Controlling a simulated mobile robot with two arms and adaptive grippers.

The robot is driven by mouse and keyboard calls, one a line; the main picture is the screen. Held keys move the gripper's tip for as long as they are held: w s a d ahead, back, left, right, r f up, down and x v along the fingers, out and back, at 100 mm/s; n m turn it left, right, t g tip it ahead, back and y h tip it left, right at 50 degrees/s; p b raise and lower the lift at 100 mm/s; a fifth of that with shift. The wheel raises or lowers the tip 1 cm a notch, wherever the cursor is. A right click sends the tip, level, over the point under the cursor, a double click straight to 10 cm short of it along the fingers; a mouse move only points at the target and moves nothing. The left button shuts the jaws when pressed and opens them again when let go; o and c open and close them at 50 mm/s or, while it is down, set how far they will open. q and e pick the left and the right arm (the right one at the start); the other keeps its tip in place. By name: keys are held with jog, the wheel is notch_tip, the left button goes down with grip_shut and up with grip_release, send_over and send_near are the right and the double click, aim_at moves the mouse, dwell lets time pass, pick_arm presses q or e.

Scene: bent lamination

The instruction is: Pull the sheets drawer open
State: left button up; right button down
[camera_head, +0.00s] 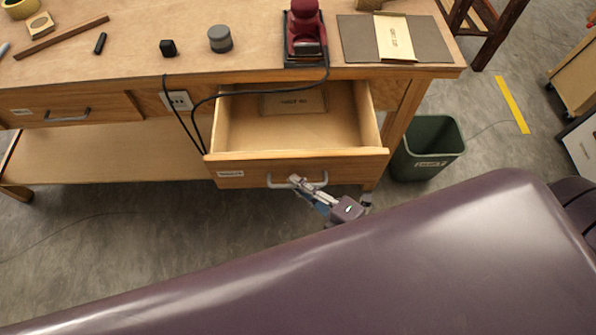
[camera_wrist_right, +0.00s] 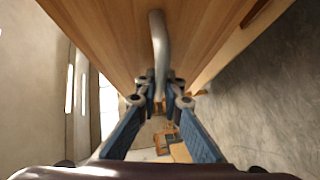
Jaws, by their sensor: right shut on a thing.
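The sheets drawer (camera_head: 300,163) stands pulled out from under the workbench, in the middle of the head view. Its inside shows, with a labelled tan piece (camera_head: 293,103) lying toward the back. A grey bar handle (camera_head: 277,184) is on its front; the handle also shows in the right wrist view (camera_wrist_right: 159,45). My right gripper (camera_head: 302,184) is at the handle and shut on it; it shows in the right wrist view (camera_wrist_right: 159,100) with both fingers at the bar. My left gripper does not show in either view.
A second drawer (camera_head: 70,108) at the left is closed. A black cord (camera_head: 205,100) hangs from the red sander (camera_head: 305,30) over the open drawer's left side. A green bin (camera_head: 428,148) stands right of the drawer. Floor in front is bare.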

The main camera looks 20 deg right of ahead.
jog(key=shift+s, duration=0.1)
dwell(0.3)
jog(key=c, duration=2.3)
grip_release()
jog(key=shift+s, duration=0.1)
jog(key=v, duration=1.2)
